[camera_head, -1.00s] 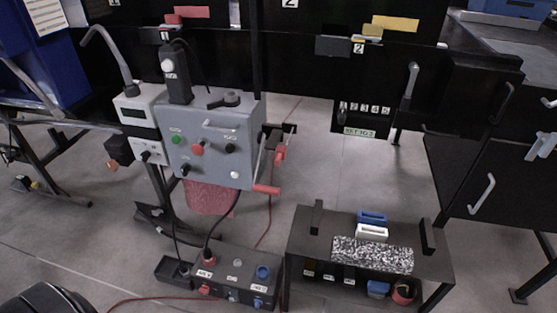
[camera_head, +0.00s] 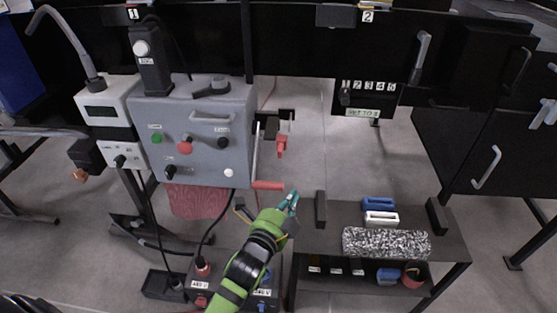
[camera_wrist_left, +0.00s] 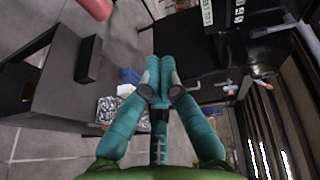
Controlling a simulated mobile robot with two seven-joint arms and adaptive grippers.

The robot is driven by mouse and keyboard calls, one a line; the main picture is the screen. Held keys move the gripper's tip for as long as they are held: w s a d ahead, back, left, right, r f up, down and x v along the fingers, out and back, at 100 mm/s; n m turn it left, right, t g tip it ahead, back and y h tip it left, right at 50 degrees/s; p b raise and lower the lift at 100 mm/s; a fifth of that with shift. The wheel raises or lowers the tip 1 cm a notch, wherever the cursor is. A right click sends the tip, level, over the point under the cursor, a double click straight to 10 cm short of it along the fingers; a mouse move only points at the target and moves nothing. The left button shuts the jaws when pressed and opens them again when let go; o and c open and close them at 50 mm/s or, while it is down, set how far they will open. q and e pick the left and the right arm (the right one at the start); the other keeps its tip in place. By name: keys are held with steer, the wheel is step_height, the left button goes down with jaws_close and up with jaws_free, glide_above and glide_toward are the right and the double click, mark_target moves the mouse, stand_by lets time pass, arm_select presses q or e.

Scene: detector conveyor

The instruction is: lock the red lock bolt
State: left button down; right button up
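In the head view a small red part that looks like the red lock bolt (camera_head: 281,146) sits on a dark bracket just right of the grey control box (camera_head: 195,135). A red handle grip (camera_head: 267,185) sticks out below it at the box's lower right corner. My left gripper (camera_head: 292,199) is just right of and below that grip, apart from the bolt in the picture. In the left wrist view its teal fingers (camera_wrist_left: 160,66) are together with nothing seen between them. A red cylinder (camera_wrist_left: 96,7) shows at the top there, probably the handle grip. My right gripper is not in view.
A low dark bench (camera_head: 453,243) with blue and white blocks and a speckled block (camera_head: 386,243) stands right of my left gripper. Black cabinets (camera_head: 466,150) close off the right. Open floor shows behind the bench.

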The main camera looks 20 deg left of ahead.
arm_select(q)
steer(key=shift+m+t, duration=0.5)
steer(key=shift+t, duration=0.1)
steer(key=r, duration=0.2)
steer(key=a+r, duration=0.1)
steer(key=r, duration=0.1)
steer(key=shift+r, duration=0.3)
steer(key=shift+w+d, duration=0.1)
steer(key=shift+w, duration=0.05)
steer(key=w, duration=1)
steer(key=a, duration=0.1)
steer(key=s+a+p, duration=0.1)
steer(key=a, duration=0.1)
steer(key=shift+s+a, duration=0.15)
